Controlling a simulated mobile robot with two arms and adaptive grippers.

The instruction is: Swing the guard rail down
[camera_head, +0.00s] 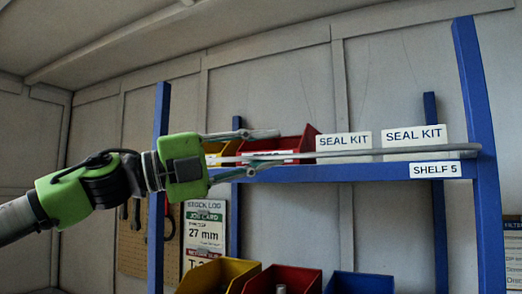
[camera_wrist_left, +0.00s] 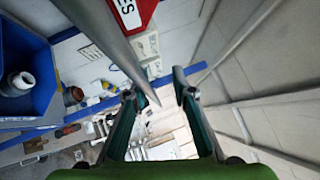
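The guard rail (camera_head: 430,149) is a long, thin grey bar across the front of the shelf marked SHELF 5, nearly level, with its right end at the right blue post. In the left wrist view the rail (camera_wrist_left: 103,45) slants from the top left toward the space between the fingers. My left gripper (camera_head: 277,148) is at the rail's left part, with one finger above and one below it. The fingers (camera_wrist_left: 157,90) are apart, with gaps visible beside the bar; whether either touches it cannot be told. My right gripper is not in view.
Two SEAL KIT labels (camera_head: 414,138) and a red bin (camera_head: 304,143) are on the blue shelf (camera_head: 350,172). Yellow, red and blue bins (camera_head: 360,284) stand below. Blue posts (camera_head: 478,150) frame the rack. The space above the shelf looks clear.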

